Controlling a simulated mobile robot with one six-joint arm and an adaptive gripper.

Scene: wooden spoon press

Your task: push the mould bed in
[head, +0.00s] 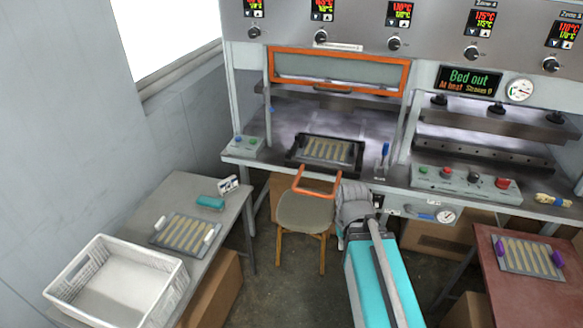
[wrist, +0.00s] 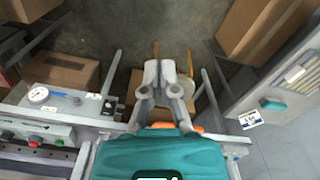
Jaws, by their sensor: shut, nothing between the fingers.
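The mould bed (head: 297,158) is a dark tray of pale spoon shapes at the front of the press opening in the head view. An orange U-shaped handle (head: 317,194) sticks out from it toward me, above a stool. The press display (head: 469,80) reads "Bed out". My gripper (wrist: 160,68) is shut and empty in the wrist view, its grey fingers together over the floor. In the head view my grey wrist is just right of the handle; the fingertips cannot be made out. A bit of orange (wrist: 190,128) shows behind my teal wrist in the wrist view, mostly hidden.
The stool (head: 305,213) stands below the handle. A left table (head: 225,188) holds a white basket (head: 115,285) and a tray of spoons (head: 158,237). A red table (head: 500,290) with another spoon tray is at right. Cardboard boxes (wrist: 62,70) stand beneath the press.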

